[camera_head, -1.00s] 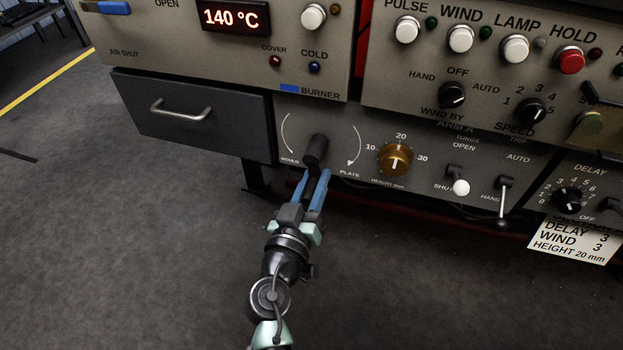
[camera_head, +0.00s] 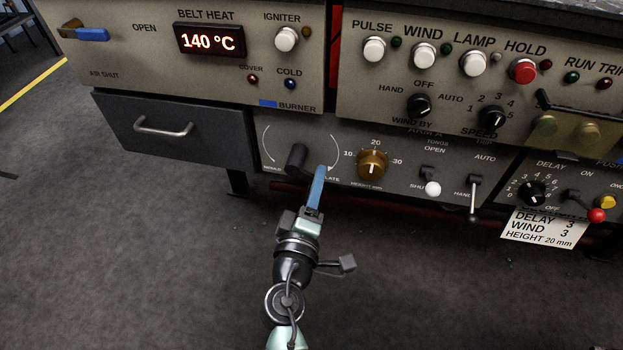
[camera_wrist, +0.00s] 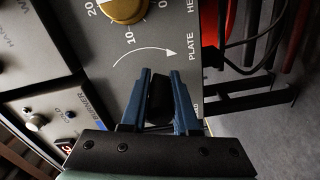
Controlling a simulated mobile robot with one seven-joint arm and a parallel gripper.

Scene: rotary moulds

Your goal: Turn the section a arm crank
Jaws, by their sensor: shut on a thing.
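The arm crank (camera_head: 296,158) is a dark, stubby handle on the lower panel, between the MOULD and PLATE marks with curved arrows. In the head view my gripper (camera_head: 320,170) reaches up to it from below, its blue fingers seen edge-on just right of the handle and covering part of the PLATE mark. In the wrist view the handle (camera_wrist: 160,97) stands between the two blue fingers of my gripper (camera_wrist: 160,80), which is shut on it. The far end of the handle and its pivot are hard to make out.
A brass height dial (camera_head: 372,165) sits close to the right of the crank. Further right are a white-knobbed tongs lever (camera_head: 432,187) and a hand/auto lever (camera_head: 474,195). A grey drawer (camera_head: 175,137) is at the left. The floor below is clear.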

